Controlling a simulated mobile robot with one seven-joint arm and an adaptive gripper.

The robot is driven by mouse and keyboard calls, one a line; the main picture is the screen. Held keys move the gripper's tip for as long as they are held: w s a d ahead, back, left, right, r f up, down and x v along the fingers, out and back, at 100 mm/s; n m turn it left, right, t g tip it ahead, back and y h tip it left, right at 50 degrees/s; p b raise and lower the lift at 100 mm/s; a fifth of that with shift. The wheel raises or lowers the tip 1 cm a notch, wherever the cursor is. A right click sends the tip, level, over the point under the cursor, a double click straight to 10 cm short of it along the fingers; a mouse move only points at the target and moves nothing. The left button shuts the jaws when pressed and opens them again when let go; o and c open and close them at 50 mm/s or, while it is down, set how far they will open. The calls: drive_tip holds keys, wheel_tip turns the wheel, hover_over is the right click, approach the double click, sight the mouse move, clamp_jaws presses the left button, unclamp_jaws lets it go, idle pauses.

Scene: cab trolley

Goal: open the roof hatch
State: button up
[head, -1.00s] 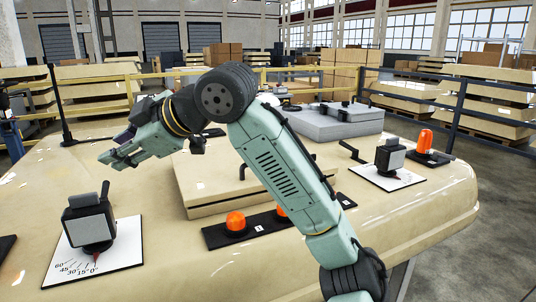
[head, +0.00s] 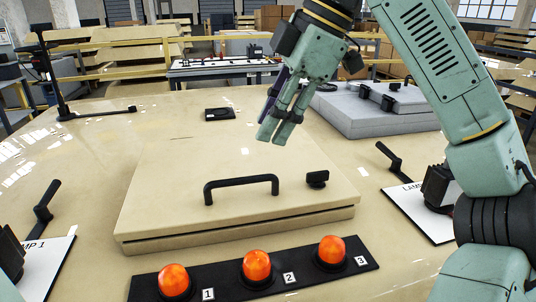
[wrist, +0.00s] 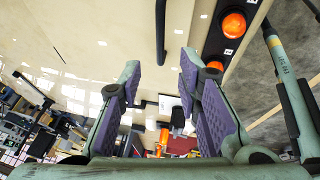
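The roof hatch (head: 165,190) is a raised beige square lid on the beige roof and looks closed. A black bar handle (head: 241,187) stands near its front edge. A small black catch-like piece (head: 317,179) sits right of the handle. My gripper (head: 272,136) hangs above the far right part of the hatch, pointing down, apart from the handle. In the wrist view its purple-padded fingers (wrist: 160,65) are spread with nothing between them. A black bar, probably the handle (wrist: 161,30), shows beyond the fingertips there.
A black strip with orange lamps (head: 257,266) numbered 1 to 3 lies in front of the hatch. A grey box-like hatch (head: 380,118) stands behind right. Lever units on white plates flank left and right (head: 415,210). A black post (head: 50,75) rises at the back left.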

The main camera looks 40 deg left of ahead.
sight(245, 179)
drive_tip(key=x, duration=1)
drive_tip(key=shift+s+a+f, duration=0.2)
drive_tip(key=shift+s+f, duration=0.05)
drive_tip(key=shift+f, duration=0.05)
drive_tip(key=shift+c, duration=0.5)
clamp_jaws()
drive_tip(key=shift+r, duration=0.1)
